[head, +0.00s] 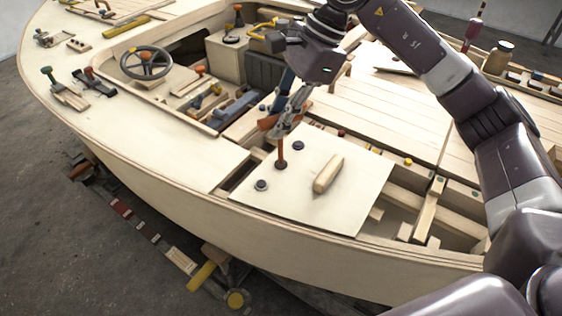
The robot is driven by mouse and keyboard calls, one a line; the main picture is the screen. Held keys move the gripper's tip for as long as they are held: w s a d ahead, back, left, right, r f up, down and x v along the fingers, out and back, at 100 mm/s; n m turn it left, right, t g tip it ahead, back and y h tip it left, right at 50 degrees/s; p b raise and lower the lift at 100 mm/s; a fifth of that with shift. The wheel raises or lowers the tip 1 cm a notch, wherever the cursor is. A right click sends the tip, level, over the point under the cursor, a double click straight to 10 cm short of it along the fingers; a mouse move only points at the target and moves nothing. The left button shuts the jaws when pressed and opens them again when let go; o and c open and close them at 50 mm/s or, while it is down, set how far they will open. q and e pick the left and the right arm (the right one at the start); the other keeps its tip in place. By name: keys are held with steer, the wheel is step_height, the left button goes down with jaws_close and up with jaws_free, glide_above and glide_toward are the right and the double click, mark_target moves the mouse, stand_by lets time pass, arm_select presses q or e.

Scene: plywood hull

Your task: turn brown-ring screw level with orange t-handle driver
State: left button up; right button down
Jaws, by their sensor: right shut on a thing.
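My right gripper (284,127) points down over the pale plywood panel (350,205) and is shut on the orange T-handle driver (267,123). The driver's handle sticks out to the left of the fingers. Its shaft appears to run down to the brown-ring screw (281,165), at the panel's left part. The driver's tip covers the screw head, so I cannot tell whether it is seated or whether the screw is level. My left gripper is not in view.
Dark screws sit on either side, one nearer (261,184) and one farther (298,145). A wooden block (328,174) lies on the panel. An open framed bay (425,212) is to the right. A steering wheel (146,63) stands at the far left.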

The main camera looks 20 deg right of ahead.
steer(key=shift+f, duration=0.15)
steer(key=m, duration=0.2)
steer(key=m+t+b, duration=0.1)
steer(key=m, duration=0.1)
steer(key=shift+w+m+t+h+b, duration=0.15)
steer(key=shift+m+t+h+b, duration=0.15)
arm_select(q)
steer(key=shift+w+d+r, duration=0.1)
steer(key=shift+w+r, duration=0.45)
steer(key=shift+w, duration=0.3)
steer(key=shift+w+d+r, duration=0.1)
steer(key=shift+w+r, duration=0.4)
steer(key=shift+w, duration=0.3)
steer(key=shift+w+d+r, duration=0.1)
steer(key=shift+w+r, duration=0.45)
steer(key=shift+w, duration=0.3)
arm_select(e)
steer(key=shift+m, duration=0.6)
